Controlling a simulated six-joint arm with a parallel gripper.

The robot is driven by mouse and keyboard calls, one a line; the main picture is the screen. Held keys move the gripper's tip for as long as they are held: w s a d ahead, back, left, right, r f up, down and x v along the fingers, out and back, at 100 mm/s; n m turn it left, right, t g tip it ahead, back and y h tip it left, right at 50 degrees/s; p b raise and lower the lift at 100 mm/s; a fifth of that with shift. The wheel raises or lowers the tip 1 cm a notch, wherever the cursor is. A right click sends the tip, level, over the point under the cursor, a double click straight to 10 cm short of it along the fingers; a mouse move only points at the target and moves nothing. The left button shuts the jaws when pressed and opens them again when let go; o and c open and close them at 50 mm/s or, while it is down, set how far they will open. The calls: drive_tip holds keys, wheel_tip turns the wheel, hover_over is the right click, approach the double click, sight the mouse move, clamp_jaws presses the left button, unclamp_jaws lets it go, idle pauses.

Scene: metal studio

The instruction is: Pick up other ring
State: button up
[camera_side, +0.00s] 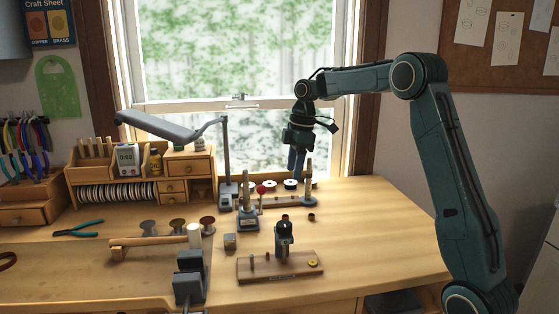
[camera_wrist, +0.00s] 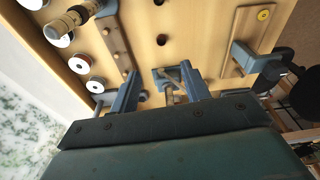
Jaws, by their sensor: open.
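A small yellow ring (camera_side: 313,262) lies at the right end of a wooden board at the bench front; it also shows on the board in the wrist view (camera_wrist: 263,15). A small dark brown round piece (camera_side: 311,217), possibly a ring, sits alone on the bench. Similar dark round pieces show in the wrist view (camera_wrist: 161,40), too small to tell whether rings. My gripper (camera_side: 296,162) hangs over the back of the bench by the window, pointing down, open. In the wrist view my fingers (camera_wrist: 160,92) are apart, with a blue-grey stand (camera_wrist: 160,76) seen beyond them.
A red-knobbed stand (camera_side: 248,219), white discs (camera_side: 290,184) and a lamp (camera_side: 224,150) crowd the back. Spools (camera_side: 177,226) are left. The bench's right side is clear.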

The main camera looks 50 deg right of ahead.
drive_tip(key=shift+d+f, duration=0.1)
drive_tip(key=shift+f, duration=0.05)
hover_over(285, 218)
drive_tip(key=d, duration=0.2)
drive_tip(key=shift+d+f, duration=0.15)
drive_tip(key=shift+f, duration=4.05)
drive_tip(key=shift+w+a+f, duration=0.1)
drive_tip(key=shift+a+f, duration=0.1)
drive_tip(key=shift+f, duration=0.65)
drive_tip(key=shift+a+f, duration=0.15)
drive_tip(key=shift+f, duration=0.7)
drive_tip(key=shift+w+a+f, duration=0.1)
drive_tip(key=shift+a+f, duration=0.1)
drive_tip(key=shift+f, duration=0.65)
drive_tip(key=shift+c, duration=0.5)
clamp_jaws()
